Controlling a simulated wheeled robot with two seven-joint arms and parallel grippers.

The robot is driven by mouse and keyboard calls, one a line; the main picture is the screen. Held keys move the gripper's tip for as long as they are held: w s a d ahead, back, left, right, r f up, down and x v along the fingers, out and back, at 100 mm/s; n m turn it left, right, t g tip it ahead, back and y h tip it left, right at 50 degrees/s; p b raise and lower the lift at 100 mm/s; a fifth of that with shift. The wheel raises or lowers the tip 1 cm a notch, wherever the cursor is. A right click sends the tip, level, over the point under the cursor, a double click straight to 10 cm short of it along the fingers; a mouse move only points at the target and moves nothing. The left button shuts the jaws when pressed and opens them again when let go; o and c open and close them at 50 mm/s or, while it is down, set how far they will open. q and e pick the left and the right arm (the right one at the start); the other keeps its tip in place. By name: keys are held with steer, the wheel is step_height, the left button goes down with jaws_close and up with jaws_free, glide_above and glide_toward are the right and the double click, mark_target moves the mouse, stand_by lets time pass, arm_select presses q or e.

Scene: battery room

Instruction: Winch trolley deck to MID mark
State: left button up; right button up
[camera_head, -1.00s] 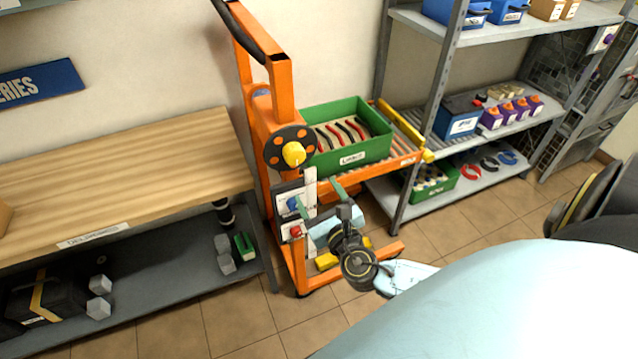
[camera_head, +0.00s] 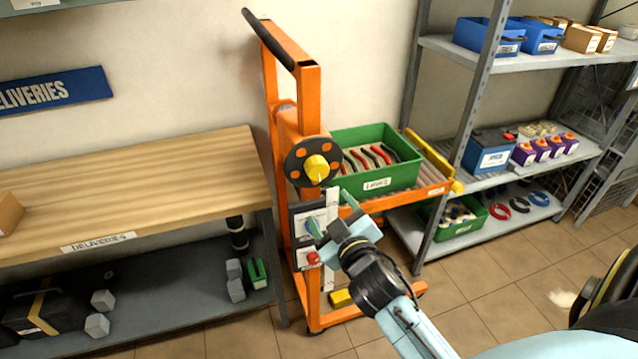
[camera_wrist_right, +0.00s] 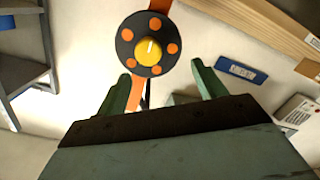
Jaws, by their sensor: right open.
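The orange winch trolley (camera_head: 300,93) stands upright against the wall. Its winch wheel (camera_head: 299,174) is a dark disc with orange dots and a yellow centre knob (camera_head: 317,168). The orange deck (camera_head: 432,192) bears a green crate (camera_head: 395,178) of red and black tools. My right gripper (camera_head: 333,214) is open and empty, in front of the mast and below the wheel. In the right wrist view the wheel (camera_wrist_right: 127,50) shows beyond the open green fingers (camera_wrist_right: 160,76), apart from them. No MID mark is readable. My left gripper is out of view.
A wooden bench (camera_head: 120,190) labelled DELIVERIES stands left of the trolley. A grey shelf unit (camera_head: 440,232) with batteries and bins stands close on the right. A panel with a red button (camera_head: 313,258) sits on the mast beside my gripper.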

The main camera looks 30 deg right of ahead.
mark_target(319, 172)
steer(key=w+d+m, duration=0.1)
steer(key=w+m, duration=0.2)
steer(key=w, duration=0.1)
steer(key=w+d+m+b, duration=0.1)
steer(key=w+d+m, duration=0.1)
steer(key=w+m, duration=0.1)
steer(key=w+d+r+m+t, duration=0.1)
steer(key=w+m, duration=0.1)
steer(key=w, duration=0.3)
steer(key=shift+d+r+m+b, duration=0.1)
steer(key=shift+d+m+b, duration=0.2)
steer(key=shift+m, duration=0.1)
steer(key=shift+c, duration=0.2)
steer(key=c, duration=0.9)
